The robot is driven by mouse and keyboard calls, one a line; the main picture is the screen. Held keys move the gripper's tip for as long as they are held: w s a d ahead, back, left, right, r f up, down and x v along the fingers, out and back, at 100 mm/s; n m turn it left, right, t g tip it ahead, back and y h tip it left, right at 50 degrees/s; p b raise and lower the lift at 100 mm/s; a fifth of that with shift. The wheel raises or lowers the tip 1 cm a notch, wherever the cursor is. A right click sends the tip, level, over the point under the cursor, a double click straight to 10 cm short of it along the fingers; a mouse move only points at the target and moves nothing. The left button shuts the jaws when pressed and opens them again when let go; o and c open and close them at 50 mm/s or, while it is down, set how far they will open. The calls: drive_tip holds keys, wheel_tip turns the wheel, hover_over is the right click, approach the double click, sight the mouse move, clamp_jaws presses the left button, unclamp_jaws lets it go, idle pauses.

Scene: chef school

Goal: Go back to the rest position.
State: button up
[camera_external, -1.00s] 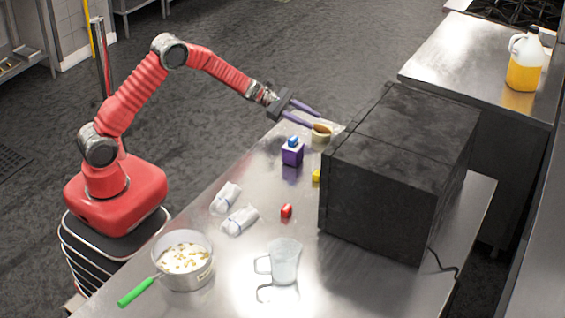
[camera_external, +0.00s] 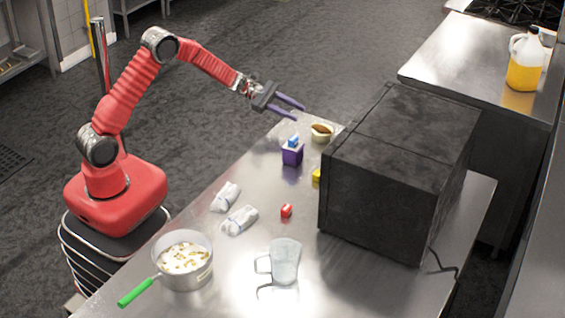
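My gripper (camera_external: 295,109) is at the end of my red arm, raised above the far left edge of the steel table (camera_external: 225,262). Its two purple fingers are spread apart with nothing between them. A small cream bowl with brown contents (camera_external: 321,134) stands on the table just beyond and below the fingertips, apart from them. A purple box with a blue top (camera_external: 292,154) stands nearer, below the gripper.
A large black box-shaped appliance (camera_external: 400,170) fills the right of the table. Two white wrapped items (camera_external: 238,220), a red item (camera_external: 286,211), a yellow item (camera_external: 316,175), a clear jug (camera_external: 284,262) and a pot with a green handle (camera_external: 184,262) stand nearer. A jug of orange liquid (camera_external: 524,62) is on another counter.

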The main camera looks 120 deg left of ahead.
idle(0.3)
